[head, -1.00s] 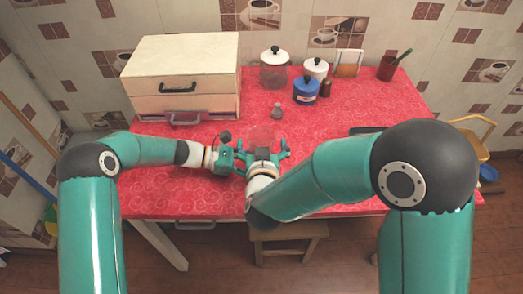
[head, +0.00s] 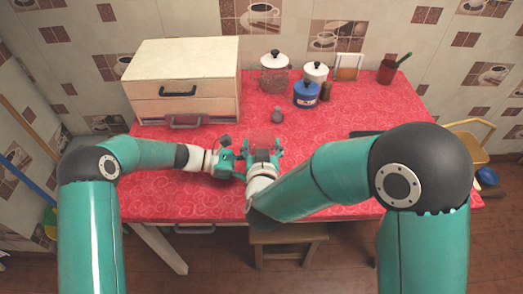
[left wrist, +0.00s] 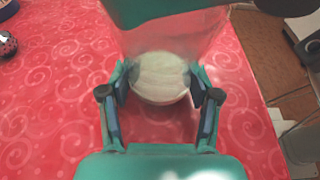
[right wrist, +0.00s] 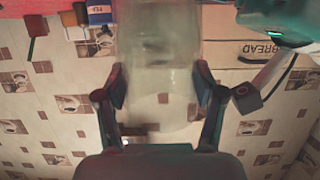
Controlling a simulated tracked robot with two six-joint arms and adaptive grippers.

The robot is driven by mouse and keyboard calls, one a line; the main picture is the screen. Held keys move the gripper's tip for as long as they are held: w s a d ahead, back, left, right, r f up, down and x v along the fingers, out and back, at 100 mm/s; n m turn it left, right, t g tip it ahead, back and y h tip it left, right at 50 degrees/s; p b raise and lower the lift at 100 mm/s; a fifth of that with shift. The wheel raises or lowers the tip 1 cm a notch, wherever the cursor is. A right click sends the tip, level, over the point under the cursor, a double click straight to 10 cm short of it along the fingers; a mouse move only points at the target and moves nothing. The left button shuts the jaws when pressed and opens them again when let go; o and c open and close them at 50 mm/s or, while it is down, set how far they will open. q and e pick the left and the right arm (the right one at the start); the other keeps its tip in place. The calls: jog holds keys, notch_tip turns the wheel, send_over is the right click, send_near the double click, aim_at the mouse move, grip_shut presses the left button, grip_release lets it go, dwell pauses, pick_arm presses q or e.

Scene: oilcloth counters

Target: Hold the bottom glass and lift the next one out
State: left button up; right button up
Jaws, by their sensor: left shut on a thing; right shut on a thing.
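Clear glasses (head: 264,135) stand stacked at the counter's front middle, faint against the red cloth. My left gripper (left wrist: 160,92) is shut on the bottom glass (left wrist: 160,80), with one finger on each side of its pale round part. My right gripper (right wrist: 160,90) is shut on a clear glass (right wrist: 158,50) that lies between its fingers. In the left wrist view my right gripper's teal body crosses the top, above the held glass. Both grippers meet closely in the head view, so the overlap of the glasses is hard to make out there.
A cream bread box (head: 185,80) stands at the back left. Jars (head: 274,72), a blue canister (head: 306,95) and a red cup (head: 387,72) stand behind. A small grey shaker (head: 277,115) is just behind the grippers.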

notch_tip(320, 180, up, 10)
dwell(0.5)
pick_arm(q)
jog(key=o, duration=0.9)
jog(key=shift+o, duration=0.2)
jog(key=shift+a, duration=0.1)
jog(key=v, duration=1.1)
jog(key=shift+a, duration=0.2)
jog(key=shift+a+r, duration=0.1)
jog(key=shift+a, duration=0.1)
